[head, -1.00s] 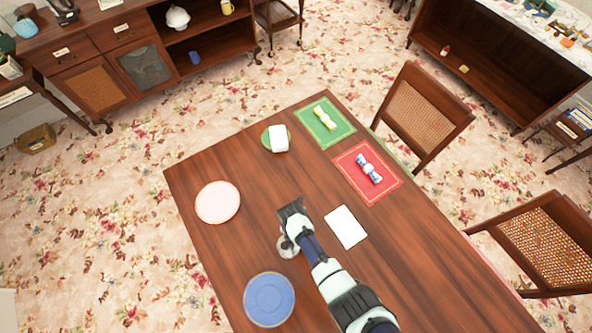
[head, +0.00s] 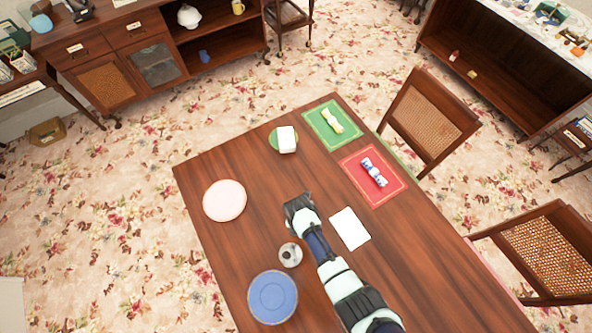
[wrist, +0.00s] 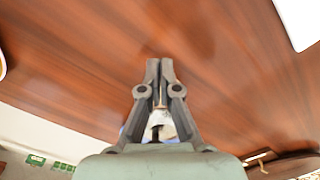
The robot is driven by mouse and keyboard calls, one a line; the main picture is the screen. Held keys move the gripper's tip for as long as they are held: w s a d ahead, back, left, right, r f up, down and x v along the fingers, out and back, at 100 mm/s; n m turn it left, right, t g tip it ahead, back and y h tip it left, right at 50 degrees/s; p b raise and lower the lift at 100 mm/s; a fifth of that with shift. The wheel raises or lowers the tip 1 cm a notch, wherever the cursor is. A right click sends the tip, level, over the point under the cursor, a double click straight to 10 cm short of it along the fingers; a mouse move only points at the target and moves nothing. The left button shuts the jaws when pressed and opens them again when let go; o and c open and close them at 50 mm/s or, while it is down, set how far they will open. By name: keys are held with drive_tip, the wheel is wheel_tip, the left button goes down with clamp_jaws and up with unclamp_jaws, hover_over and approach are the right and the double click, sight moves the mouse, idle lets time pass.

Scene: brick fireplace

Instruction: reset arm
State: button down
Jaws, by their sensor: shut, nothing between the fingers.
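My gripper (head: 297,204) is above the middle of the wooden table (head: 213,258) in the head view, between the pink plate and the white card. In the wrist view my gripper (wrist: 160,65) has its two fingers together with nothing between them, over bare wood. A small round grey-and-white item (head: 290,255) stands on the table just below my gripper in the head view, apart from it. Part of a pale object shows behind the fingers in the wrist view, too hidden to name.
On the table are a pink plate (head: 224,200), a blue plate (head: 272,297), a white card (head: 350,228), a white block (head: 286,139), a green mat (head: 315,117) and a red mat (head: 391,193), each mat bearing a tied napkin. Chairs (head: 430,112) stand along the right side.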

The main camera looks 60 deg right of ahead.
wheel_tip(320, 180, up, 6)
drive_tip(key=shift+s+a+p, duration=0.15)
drive_tip(key=shift+p, duration=0.2)
